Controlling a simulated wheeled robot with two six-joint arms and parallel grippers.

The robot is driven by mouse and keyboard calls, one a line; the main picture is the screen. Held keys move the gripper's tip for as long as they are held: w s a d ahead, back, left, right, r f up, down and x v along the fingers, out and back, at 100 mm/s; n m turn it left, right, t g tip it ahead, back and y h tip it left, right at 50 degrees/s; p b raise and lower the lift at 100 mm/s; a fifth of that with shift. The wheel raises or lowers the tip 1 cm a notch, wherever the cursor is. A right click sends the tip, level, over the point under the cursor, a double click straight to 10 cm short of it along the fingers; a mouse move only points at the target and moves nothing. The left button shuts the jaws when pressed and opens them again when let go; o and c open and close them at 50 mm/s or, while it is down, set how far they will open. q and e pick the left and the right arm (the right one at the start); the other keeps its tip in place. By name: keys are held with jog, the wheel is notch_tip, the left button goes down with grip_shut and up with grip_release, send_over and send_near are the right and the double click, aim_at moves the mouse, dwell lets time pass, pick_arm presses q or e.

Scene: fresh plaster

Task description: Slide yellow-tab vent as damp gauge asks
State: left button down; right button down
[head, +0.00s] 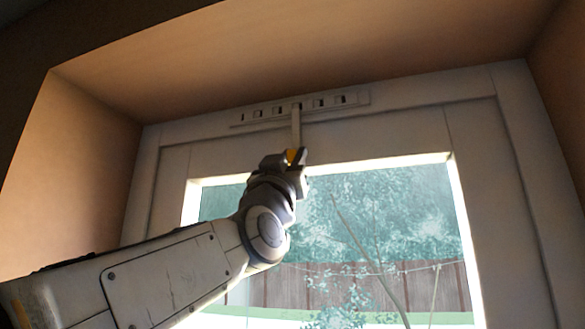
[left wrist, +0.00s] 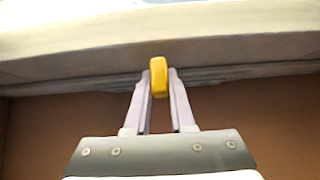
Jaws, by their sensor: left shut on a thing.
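The vent (head: 360,99) is a pale strip with several small slots along the top of the window frame. The slots show narrow dark gaps beside pale parts. A pale stem (head: 296,128) hangs down from its middle. The yellow tab (head: 291,156) is at the stem's lower end, partly hidden by my gripper. My left gripper (head: 297,158) is shut on the yellow tab. In the left wrist view the yellow tab (left wrist: 158,78) sits between the two fingertips of my left gripper (left wrist: 159,85). No damp gauge shows in either view. My right gripper is not in view.
The window pane (head: 390,215) lies below the vent, with a fence and plants outside. The plaster recess (head: 300,50) closes in above and at both sides. The frame face (head: 400,125) around the stem is clear to left and right.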

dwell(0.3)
pick_arm(q)
jog(key=shift+w+a+b, duration=0.2)
jog(key=shift+a+b, duration=0.4)
jog(key=shift+b, duration=0.05)
jog(key=c, duration=0.8)
grip_release()
jog(key=shift+a, duration=0.15)
jog(key=shift+o, duration=0.2)
jog(key=shift+f, duration=0.1)
